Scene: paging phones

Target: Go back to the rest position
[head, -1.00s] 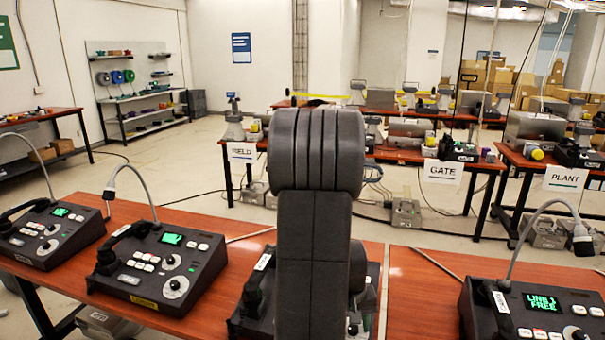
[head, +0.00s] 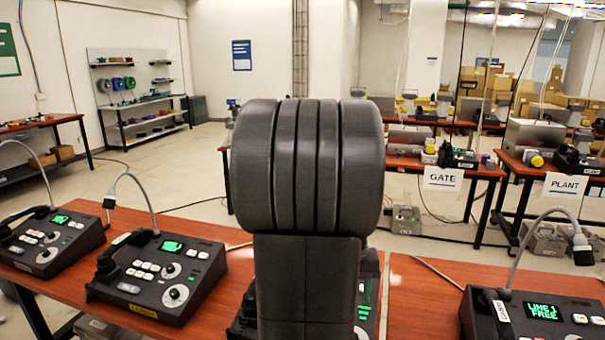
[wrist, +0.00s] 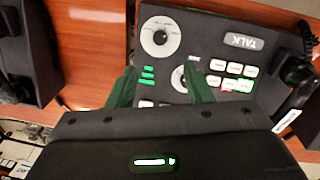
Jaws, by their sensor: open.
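My gripper (wrist: 160,88) shows in the wrist view with its two dark green fingers apart and nothing between them. It is above a dark paging phone (wrist: 210,35) with a round dial, white buttons and a TALK label; I see no contact, but the exact height is hard to tell. The handset (wrist: 297,95) lies at the phone's right side in the wrist view. In the head view my arm stands upright in the middle and hides most of this phone (head: 368,300). The gripper itself is not visible in the head view.
Two phones (head: 158,272) (head: 50,240) stand on the red-brown table (head: 205,228) to the left. Another phone (head: 535,312), its screen reading LINE 1 FREE, is at the right. Their goosenecks rise above the table. Tables with GATE (head: 442,178) and PLANT (head: 564,186) signs stand behind.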

